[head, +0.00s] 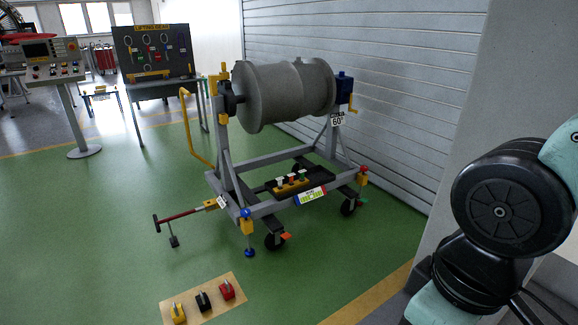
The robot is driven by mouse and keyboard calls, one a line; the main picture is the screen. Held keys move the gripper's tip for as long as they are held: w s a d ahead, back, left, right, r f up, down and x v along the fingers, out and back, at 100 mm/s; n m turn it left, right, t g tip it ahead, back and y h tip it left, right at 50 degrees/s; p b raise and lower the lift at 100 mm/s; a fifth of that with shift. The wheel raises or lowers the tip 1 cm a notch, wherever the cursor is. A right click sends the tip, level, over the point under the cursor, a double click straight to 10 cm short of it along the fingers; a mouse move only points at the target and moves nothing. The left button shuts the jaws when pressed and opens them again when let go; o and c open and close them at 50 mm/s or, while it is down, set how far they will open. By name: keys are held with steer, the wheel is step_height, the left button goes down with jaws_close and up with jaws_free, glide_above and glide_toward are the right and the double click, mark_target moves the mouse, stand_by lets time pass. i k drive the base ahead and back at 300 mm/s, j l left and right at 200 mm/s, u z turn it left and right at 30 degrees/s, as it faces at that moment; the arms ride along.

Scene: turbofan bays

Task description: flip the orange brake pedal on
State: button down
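A small orange brake pedal (286,236) shows at the near caster (275,241) of a grey wheeled stand (235,190). It is too small to tell whether the pedal is up or down. The stand carries a large grey drum (285,92). My gripper is not in view; only dark and pale teal links of my arm show at the right edge, apart from the stand.
A green pedal (364,202) sits by the right caster (348,207). A blue-footed jack (249,251) stands just left of the orange pedal. A red tow bar (178,215) sticks out left. Chocks lie on a tan mat (216,284) in front.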

mark_target(287, 236)
steer(key=i+u, duration=0.2)
steer(key=i, duration=0.95)
steer(key=i+l+u, duration=0.2)
steer(key=i, duration=0.9)
steer(key=i+u, duration=0.2)
steer(key=i, duration=0.65)
